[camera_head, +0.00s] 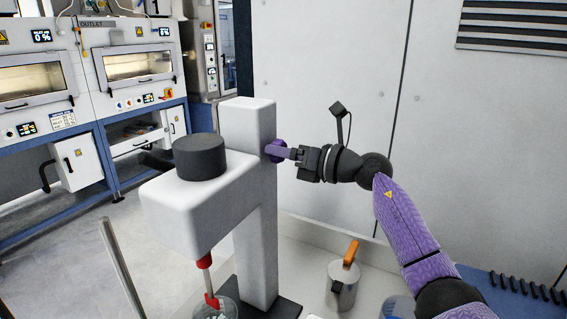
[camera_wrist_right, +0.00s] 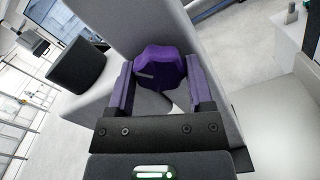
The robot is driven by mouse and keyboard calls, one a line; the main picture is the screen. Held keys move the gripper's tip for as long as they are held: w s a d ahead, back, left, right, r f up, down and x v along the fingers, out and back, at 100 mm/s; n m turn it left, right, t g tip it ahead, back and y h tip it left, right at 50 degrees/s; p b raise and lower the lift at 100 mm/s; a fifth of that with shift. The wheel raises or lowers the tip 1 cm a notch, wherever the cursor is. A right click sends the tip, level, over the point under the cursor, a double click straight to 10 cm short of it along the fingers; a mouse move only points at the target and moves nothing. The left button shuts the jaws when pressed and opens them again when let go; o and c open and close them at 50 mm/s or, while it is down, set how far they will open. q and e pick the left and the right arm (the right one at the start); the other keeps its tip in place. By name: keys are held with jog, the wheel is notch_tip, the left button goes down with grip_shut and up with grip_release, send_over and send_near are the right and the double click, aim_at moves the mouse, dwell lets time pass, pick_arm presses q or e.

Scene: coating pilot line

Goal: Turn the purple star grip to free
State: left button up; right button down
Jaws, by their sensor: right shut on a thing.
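The purple star grip (camera_head: 274,150) sits on the right side of the white mixer stand's column (camera_head: 249,125). My right gripper (camera_head: 284,152) reaches it from the right and is shut on it. In the right wrist view, the star grip (camera_wrist_right: 160,67) lies between the two purple fingers of my gripper (camera_wrist_right: 162,90). A pale line shows on its face. The stand carries a black round cap (camera_head: 200,157) on its arm, and a stirrer shaft with red parts (camera_head: 206,275) hangs below into a clear vessel (camera_head: 222,308). My left gripper is not in view.
A metal jug with an orange handle (camera_head: 343,284) stands on the bench right of the stand's dark base. A blue spiked rack (camera_head: 520,290) lies at the lower right. A thin metal rod (camera_head: 121,268) rises at the left. Ovens (camera_head: 135,70) stand behind, beyond open floor.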

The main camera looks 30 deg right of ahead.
jog(key=n+b, duration=0.3)
dwell(0.4)
